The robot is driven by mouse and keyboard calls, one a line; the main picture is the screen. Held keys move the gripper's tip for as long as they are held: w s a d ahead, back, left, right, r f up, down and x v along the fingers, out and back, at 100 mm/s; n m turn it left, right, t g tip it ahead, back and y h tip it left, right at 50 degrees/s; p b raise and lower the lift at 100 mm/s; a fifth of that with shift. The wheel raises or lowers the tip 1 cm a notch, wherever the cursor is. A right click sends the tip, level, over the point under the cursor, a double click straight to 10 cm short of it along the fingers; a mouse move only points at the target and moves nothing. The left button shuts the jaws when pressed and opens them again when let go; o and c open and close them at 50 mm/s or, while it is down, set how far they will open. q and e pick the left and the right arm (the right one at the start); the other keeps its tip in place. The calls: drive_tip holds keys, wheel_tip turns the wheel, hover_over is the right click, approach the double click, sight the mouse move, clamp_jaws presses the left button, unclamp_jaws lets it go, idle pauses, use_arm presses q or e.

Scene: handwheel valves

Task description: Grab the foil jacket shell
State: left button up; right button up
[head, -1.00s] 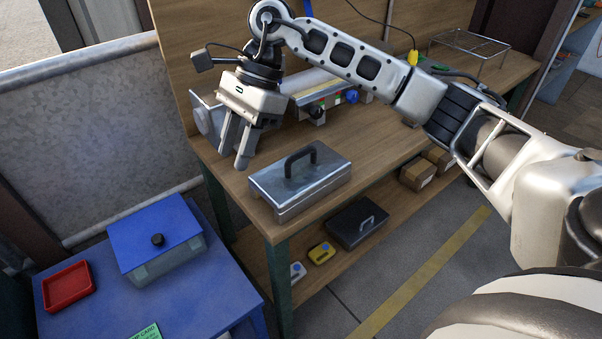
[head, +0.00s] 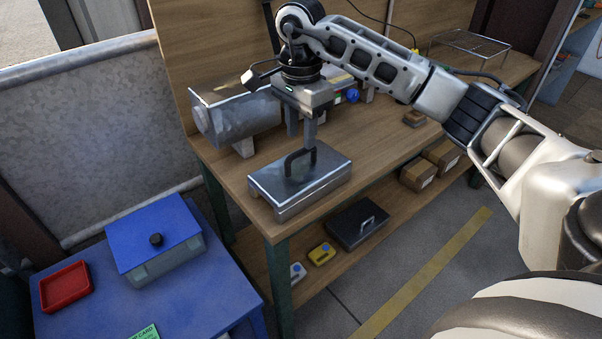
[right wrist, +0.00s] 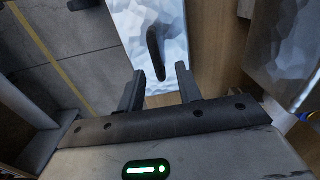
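The foil jacket shell (head: 300,184) is a silver box with a crinkled foil surface and a black arched handle (head: 287,164). It rests on the wooden workbench near the front left corner. My right gripper (head: 301,139) points down just above and behind the handle, fingers apart and empty. In the right wrist view the shell (right wrist: 132,28) lies beyond the fingers, and its handle (right wrist: 155,52) is ahead, in the gap between the open fingertips (right wrist: 160,82), apparently not gripped. My left gripper is out of view.
A foil-covered cylinder (head: 236,115) lies on the bench (head: 222,168) behind the shell, close to my right gripper. A dark toolbox (head: 357,223) and cardboard boxes (head: 418,174) sit on the lower shelf. A blue table (head: 195,285) with a blue-lidded box (head: 155,240) stands at the left.

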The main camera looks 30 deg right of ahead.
sight(301, 150)
drive_tip(key=f, duration=0.2)
drive_tip(key=f+p, duration=0.1)
drive_tip(key=f, duration=0.2)
drive_tip(key=shift+s+a+f, duration=0.1)
drive_tip(key=shift+s+f, duration=0.05)
drive_tip(key=shift+s, duration=0.05)
clamp_jaws()
